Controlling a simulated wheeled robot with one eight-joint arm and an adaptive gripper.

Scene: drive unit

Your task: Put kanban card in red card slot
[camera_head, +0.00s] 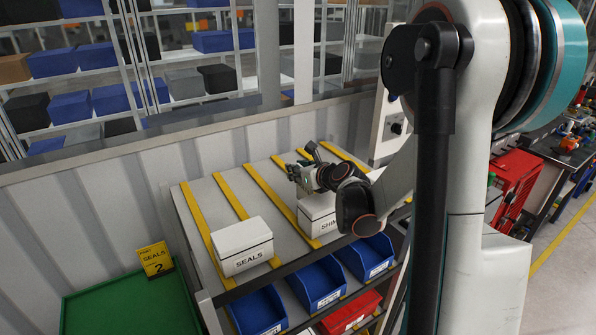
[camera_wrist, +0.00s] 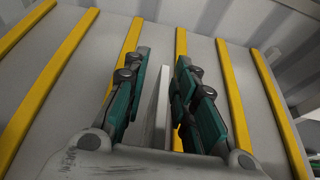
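My gripper (camera_head: 303,168) is over the sloped rack, just above and behind a white box marked SHIM (camera_head: 317,224). In the wrist view my gripper (camera_wrist: 161,62) has its two fingers apart. A thin pale upright plate (camera_wrist: 161,102) stands between them, seen nearly edge-on. It may be the kanban card, but I cannot tell for sure. Gaps show between it and both fingers. No red card slot can be made out. A yellow card marked SEALS 2 (camera_head: 156,260) stands at the left, by the green surface.
A white SEALS box (camera_head: 242,247) sits on the rack (camera_head: 213,192) with yellow rails. Below are several blue bins (camera_head: 318,284) and a red bin (camera_head: 350,313). A green surface (camera_head: 130,308) lies at lower left. A ribbed grey wall (camera_head: 110,195) runs behind.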

